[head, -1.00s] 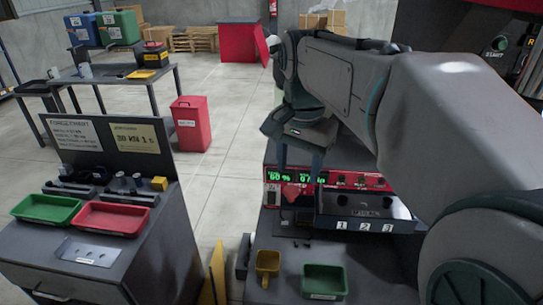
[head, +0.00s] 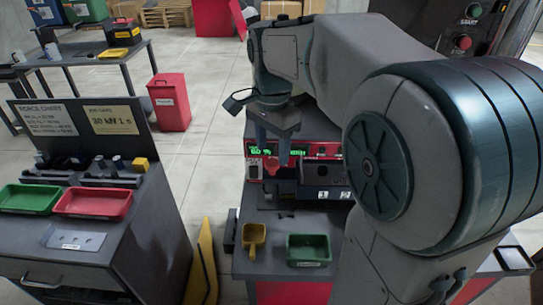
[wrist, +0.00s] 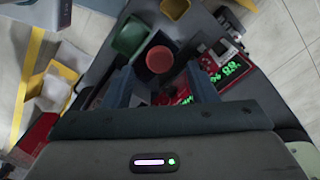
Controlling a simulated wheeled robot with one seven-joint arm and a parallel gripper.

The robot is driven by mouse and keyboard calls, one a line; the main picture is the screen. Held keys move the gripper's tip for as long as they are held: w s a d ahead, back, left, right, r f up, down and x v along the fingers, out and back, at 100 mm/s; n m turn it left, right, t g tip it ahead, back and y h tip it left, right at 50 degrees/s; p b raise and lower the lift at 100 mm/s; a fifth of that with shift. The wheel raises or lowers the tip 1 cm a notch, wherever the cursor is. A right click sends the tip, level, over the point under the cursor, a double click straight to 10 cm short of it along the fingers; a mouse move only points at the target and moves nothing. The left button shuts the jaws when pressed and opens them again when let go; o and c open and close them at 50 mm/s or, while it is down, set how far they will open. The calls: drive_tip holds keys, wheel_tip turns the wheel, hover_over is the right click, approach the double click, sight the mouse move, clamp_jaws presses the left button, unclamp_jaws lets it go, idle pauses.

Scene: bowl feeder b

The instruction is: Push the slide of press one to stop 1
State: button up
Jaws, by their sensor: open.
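A red unit with green displays (head: 260,151) stands on the bench in the head view. Beside it is a dark box with number plates 1 and 2 (head: 328,194); my arm covers its right part. I cannot make out the slide or its stop for certain. A small red cup-like part (head: 271,166) shows just below the fingers. In the wrist view, its round red top (wrist: 160,59) appears beyond the gap between my fingers (wrist: 161,88), with the green displays (wrist: 228,73) to the right.
A yellow scoop-like bin (head: 253,238) and a green bin (head: 309,249) stand at the bench front. A left cabinet holds green (head: 28,198) and red trays (head: 93,202). A panel marked START (head: 466,35) is at top right.

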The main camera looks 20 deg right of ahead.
sight(273, 162)
drive_tip(key=shift+f, duration=1.65)
clamp_jaws()
drive_tip(key=shift+d, duration=0.1)
